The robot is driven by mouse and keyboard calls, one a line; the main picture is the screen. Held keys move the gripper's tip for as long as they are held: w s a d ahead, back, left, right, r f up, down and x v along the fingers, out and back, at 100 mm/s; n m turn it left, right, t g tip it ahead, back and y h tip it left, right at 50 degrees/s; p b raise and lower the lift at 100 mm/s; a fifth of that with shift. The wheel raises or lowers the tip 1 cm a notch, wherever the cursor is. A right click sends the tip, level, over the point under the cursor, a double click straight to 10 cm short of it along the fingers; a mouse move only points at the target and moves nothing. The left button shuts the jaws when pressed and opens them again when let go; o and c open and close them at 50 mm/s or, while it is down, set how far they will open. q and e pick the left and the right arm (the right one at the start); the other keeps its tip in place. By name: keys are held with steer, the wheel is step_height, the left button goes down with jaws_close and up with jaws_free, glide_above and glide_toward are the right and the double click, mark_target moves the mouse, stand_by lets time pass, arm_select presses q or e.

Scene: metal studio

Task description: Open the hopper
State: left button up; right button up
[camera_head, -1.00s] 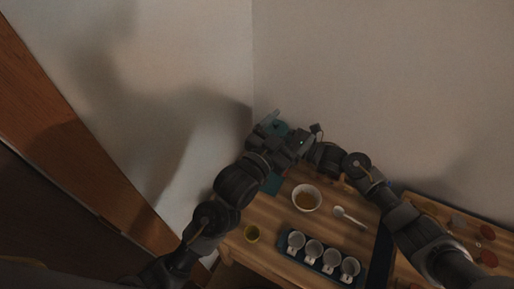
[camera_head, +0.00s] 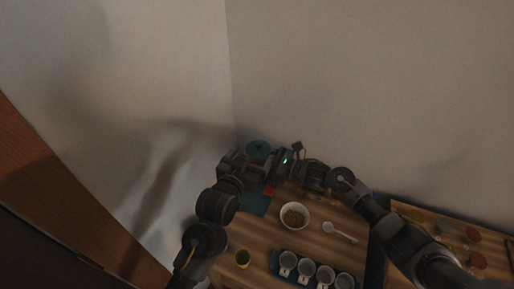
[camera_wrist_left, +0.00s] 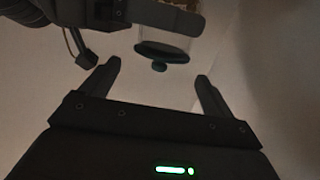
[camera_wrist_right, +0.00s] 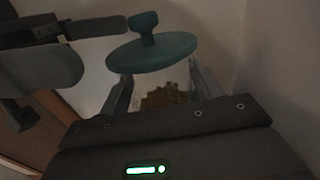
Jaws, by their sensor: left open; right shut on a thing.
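The hopper is a clear container (camera_wrist_right: 165,92) with brown contents and a teal lid (camera_wrist_right: 150,52) with a knob. The lid also shows in the head view (camera_head: 259,148). My right gripper (camera_wrist_right: 160,88) is shut on the clear body, below the lid. In the left wrist view the hopper appears upside down, its dark-looking lid (camera_wrist_left: 163,52) and knob (camera_wrist_left: 159,67) lying between and beyond the fingertips. My left gripper (camera_wrist_left: 159,72) is open and empty, apart from the knob. Whether the lid is fully seated is unclear.
Walls stand close behind and left.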

mark_target(258, 143)
arm_select(q)
steer(key=shift+x, duration=2.8)
jaws_close()
arm_select(e)
steer(key=shift+r, duration=0.15)
arm_select(q)
steer(key=shift+r, duration=0.1)
steer(key=shift+r, duration=1.1)
